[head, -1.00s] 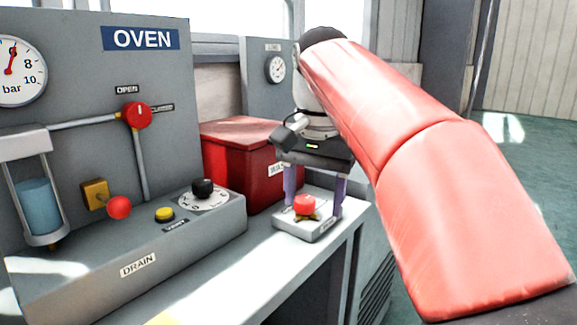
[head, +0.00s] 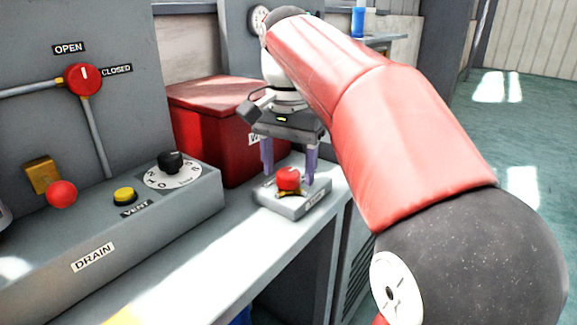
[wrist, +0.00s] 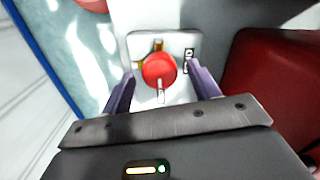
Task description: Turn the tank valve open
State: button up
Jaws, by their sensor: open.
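A red round knob (head: 288,178) with brass-coloured parts under it sits on a small grey box (head: 292,207) at the bench's right end. The label on that box is too small to read. My gripper (head: 289,169) is above the box, fingers pointing down on either side of the knob, open and holding nothing. In the wrist view the red knob (wrist: 159,70) lies between the open purple fingers with gaps beside it. Another red knob (head: 82,79) is on the upright panel by OPEN and CLOSED labels; its white mark stands upright, towards OPEN. Which knob is the tank valve I cannot tell.
A red lidded box (head: 205,130) stands close behind the gripper. Green floor (head: 500,130) is open at right.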

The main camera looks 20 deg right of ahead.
jog(key=shift+f, duration=0.3)
jog(key=c, duration=1)
